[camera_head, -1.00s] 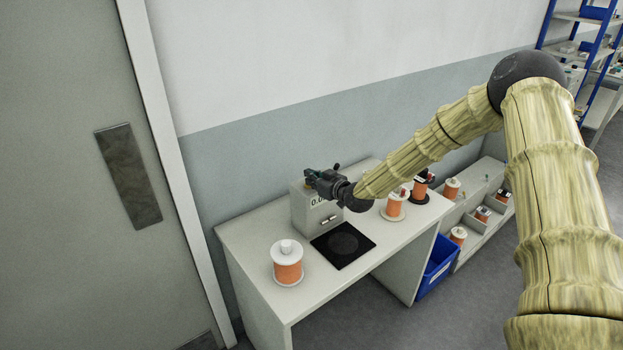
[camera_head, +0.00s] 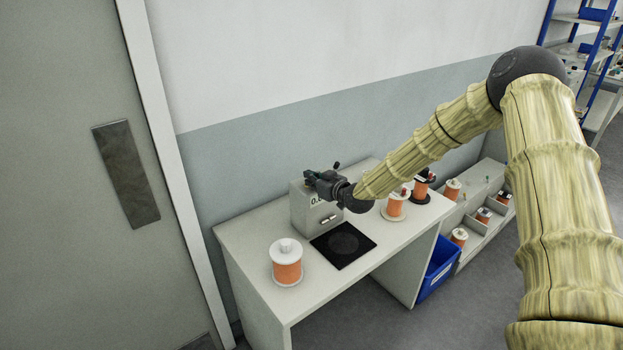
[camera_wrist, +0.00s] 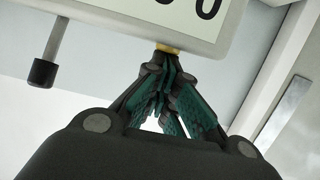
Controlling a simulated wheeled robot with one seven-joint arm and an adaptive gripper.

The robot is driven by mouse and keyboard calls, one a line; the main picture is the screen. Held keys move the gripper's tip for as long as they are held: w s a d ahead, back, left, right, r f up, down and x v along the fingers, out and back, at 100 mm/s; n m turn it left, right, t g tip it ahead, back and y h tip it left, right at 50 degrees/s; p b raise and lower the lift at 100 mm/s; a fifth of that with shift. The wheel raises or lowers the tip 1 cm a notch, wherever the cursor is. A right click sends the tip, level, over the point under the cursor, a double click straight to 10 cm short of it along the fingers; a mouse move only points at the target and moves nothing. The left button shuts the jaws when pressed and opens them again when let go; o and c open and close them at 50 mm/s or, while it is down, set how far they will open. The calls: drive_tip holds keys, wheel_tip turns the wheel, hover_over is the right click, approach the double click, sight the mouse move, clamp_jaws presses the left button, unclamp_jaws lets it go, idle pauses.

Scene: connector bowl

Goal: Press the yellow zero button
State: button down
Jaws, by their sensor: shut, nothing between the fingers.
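The yellow zero button (camera_wrist: 168,48) shows as a small yellow piece at the edge of the pale display box in the wrist view. The display box (camera_head: 310,217) stands on the table in the head view, and its panel with black digits (camera_wrist: 140,12) fills the top of the wrist view. My gripper (camera_wrist: 166,66) is shut and empty, its green-padded fingertips right at the button. I cannot tell whether they touch it. In the head view my gripper (camera_head: 308,178) is over the top of the box and hides the button.
A black plate (camera_head: 343,262) lies in front of the box. An orange spool (camera_head: 286,268) stands at the table's left, and further spools (camera_head: 396,208) stand at the right. A blue bin (camera_head: 437,268) is on the floor. A dark-tipped rod (camera_wrist: 44,72) sticks out from the box.

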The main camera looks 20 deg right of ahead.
wheel_tip(320, 180, up, 3)
drive_tip(key=shift+w+f+p, duration=0.1)
drive_tip(key=shift+p, duration=0.3)
drive_tip(key=b+v, duration=0.4)
drive_tip(key=v, duration=0.6)
drive_tip(key=shift+r, duration=0.4)
